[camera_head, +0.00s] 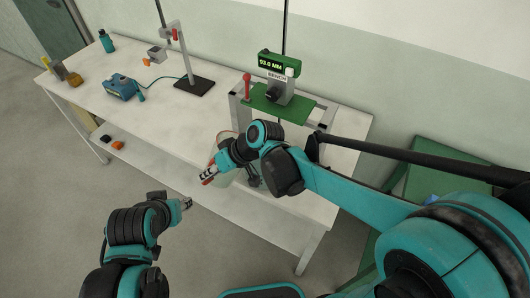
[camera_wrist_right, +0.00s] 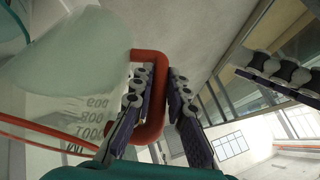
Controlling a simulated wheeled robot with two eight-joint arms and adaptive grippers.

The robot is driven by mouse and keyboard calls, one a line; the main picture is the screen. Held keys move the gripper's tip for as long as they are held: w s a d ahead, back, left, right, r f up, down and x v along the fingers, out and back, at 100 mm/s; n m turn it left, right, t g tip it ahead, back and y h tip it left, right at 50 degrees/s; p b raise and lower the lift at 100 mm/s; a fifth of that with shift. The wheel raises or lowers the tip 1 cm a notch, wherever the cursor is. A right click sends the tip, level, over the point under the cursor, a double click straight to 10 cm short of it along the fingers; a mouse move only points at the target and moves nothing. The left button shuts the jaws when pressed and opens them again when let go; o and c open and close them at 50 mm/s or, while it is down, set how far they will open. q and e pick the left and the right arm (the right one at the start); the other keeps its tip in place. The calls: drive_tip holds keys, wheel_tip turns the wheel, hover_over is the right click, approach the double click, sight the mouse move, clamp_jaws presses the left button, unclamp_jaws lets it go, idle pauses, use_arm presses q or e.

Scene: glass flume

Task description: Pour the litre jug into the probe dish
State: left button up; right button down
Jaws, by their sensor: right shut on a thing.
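The litre jug (camera_wrist_right: 75,50) is a pale translucent vessel with a red handle (camera_wrist_right: 152,100) and printed volume marks, which read upside down in the right wrist view. My right gripper (camera_wrist_right: 158,95) is shut on the red handle. In the head view, my right gripper (camera_head: 209,174) is over the front part of the bench, with a bit of red at its fingers; my arm hides much there. My left gripper (camera_head: 187,203) is in front of the bench edge, and its finger gap is too small to judge. I cannot make out the probe dish for certain.
The white bench (camera_head: 130,75) carries a green-topped gauge stand (camera_head: 280,103) reading about 93 MM, a clamp stand (camera_head: 192,85), a blue device (camera_head: 120,87), and a teal bottle (camera_head: 106,42). A lower shelf (camera_head: 135,145) runs below. The bench's middle is mostly clear.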

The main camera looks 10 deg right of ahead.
drive_tip(key=shift+w+d+r+y, duration=0.25)
drive_tip(key=shift+d+r+y, duration=0.3)
drive_tip(key=shift+r, duration=0.3)
drive_tip(key=shift+d+r, duration=0.1)
drive_tip(key=shift+r, duration=0.05)
drive_tip(key=shift+w+d+r, duration=0.1)
drive_tip(key=shift+d+r, duration=0.05)
drive_tip(key=shift+y, duration=0.25)
drive_tip(key=shift+w+d+m+g+y+b, duration=0.15)
drive_tip(key=shift+d+m+g+y+b, duration=0.3)
drive_tip(key=shift+b, duration=0.75)
drive_tip(key=shift+w+d+r+y+b, duration=0.1)
drive_tip(key=shift+d+y+b, duration=0.25)
drive_tip(key=shift+y+b, duration=0.55)
drive_tip(key=shift+w+d+r+m+g+y+b, duration=0.15)
drive_tip(key=shift+d+r+y+b, duration=0.2)
drive_tip(key=shift+r+y, duration=0.2)
drive_tip(key=shift+w+d+r+m+g+y+b, duration=0.1)
drive_tip(key=shift+d+r+y+b, duration=0.25)
drive_tip(key=shift+r, duration=0.2)
idle(3.4)
